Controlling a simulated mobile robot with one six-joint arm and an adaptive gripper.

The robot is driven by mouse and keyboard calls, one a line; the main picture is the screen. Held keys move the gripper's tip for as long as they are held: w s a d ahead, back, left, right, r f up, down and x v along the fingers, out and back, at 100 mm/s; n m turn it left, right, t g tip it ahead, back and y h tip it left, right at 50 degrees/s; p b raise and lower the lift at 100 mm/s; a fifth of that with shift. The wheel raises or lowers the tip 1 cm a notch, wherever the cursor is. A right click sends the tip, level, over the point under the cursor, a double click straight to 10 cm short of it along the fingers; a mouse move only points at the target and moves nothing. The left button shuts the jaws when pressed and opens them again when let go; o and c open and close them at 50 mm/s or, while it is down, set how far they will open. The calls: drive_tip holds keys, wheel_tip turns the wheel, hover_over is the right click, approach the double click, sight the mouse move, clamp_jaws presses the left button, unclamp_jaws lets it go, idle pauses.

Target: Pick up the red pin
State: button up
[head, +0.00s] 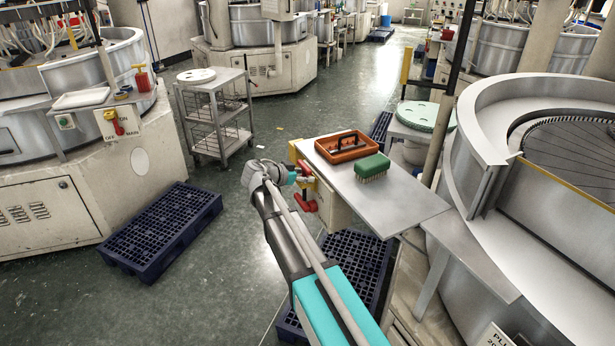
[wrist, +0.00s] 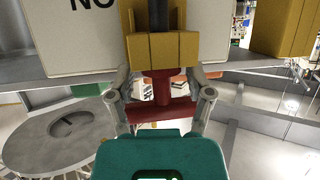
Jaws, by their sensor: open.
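In the wrist view a red T-shaped pin (wrist: 160,112) sticks out of a yellow block (wrist: 162,48). My gripper (wrist: 160,86) is open, with one finger on each side of the pin; I cannot tell whether they touch it. In the head view my gripper (head: 291,178) is at the left end of the grey metal table (head: 402,203), beside yellow and red parts. One red part (head: 306,168) shows there and another red part (head: 308,204) lower down; my gripper partly hides this area, so I cannot tell which is the pin.
An orange tray (head: 338,155) and a green brush (head: 371,168) lie on the table. A pale panel (wrist: 75,38) with dark letters is close behind the yellow block. Blue pallets (head: 165,228) and a wire-shelf trolley (head: 213,112) stand on the floor. Open floor lies to the left.

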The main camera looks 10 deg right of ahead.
clamp_jaws()
drive_tip(key=shift+r, duration=0.2)
idle(0.4)
wheel_tip(320, 180, up, 18)
drive_tip(key=p, duration=1.8)
drive_tip(key=shift+f, duration=0.2)
